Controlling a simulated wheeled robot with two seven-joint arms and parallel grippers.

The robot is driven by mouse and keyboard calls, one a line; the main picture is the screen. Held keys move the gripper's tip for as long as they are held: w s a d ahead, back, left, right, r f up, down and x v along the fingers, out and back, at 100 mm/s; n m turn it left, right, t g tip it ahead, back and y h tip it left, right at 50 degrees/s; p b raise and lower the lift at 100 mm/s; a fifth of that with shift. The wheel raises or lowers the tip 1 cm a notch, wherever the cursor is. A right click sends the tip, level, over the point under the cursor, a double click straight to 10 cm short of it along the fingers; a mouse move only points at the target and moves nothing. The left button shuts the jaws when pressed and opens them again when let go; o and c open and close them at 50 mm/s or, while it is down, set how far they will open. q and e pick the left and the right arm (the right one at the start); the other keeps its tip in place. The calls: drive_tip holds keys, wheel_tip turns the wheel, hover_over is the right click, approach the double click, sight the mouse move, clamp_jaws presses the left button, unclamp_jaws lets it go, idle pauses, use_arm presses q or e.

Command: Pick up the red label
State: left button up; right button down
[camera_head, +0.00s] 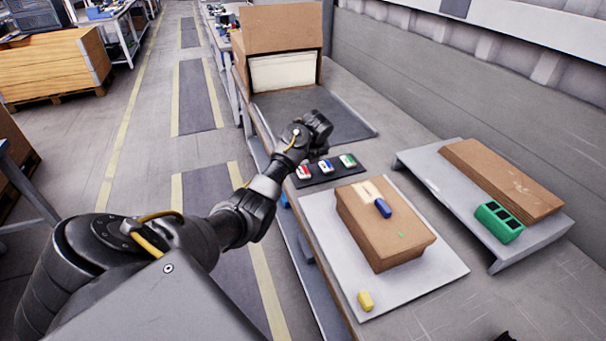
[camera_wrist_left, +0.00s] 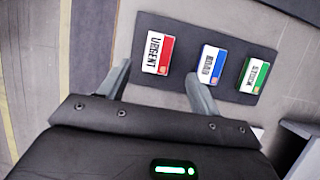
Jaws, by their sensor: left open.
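The red label (camera_head: 303,172) lies at the left end of a dark mat (camera_head: 328,175) on the workbench. In the left wrist view the red label (camera_wrist_left: 158,53) reads "URGENT" and lies flat, left of the blue label (camera_wrist_left: 210,64) and the green label (camera_wrist_left: 256,75). My left gripper (camera_wrist_left: 160,80) is open, its two fingers apart, with the red label just beyond and between the fingertips; nothing is held.
A cardboard box (camera_head: 385,235) with a blue object (camera_head: 383,208) on top stands on a pale board (camera_head: 437,275). A yellow piece (camera_head: 366,301) lies at the board's front. A raised grey shelf (camera_head: 430,172) at the right holds flat cardboard and a green item (camera_head: 499,222).

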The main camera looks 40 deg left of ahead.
sight(303, 172)
use_arm(q)
drive_tip(key=shift+s+a+f, duration=0.1)
drive_tip(key=shift+a+f, duration=0.15)
drive_tip(key=shift+f, duration=0.1)
drive_tip(key=x, duration=0.3)
drive_tip(key=shift+f, duration=0.35)
drive_tip(key=shift+a+f, duration=0.25)
drive_tip(key=shift+f, duration=0.25)
use_arm(e)
drive_tip(key=shift+w+a, duration=0.25)
drive_tip(key=shift+w, duration=0.35)
use_arm(q)
drive_tip(key=shift+c, duration=0.4)
drive_tip(key=c, duration=1.1)
use_arm(e)
drive_tip(key=shift+d, duration=0.1)
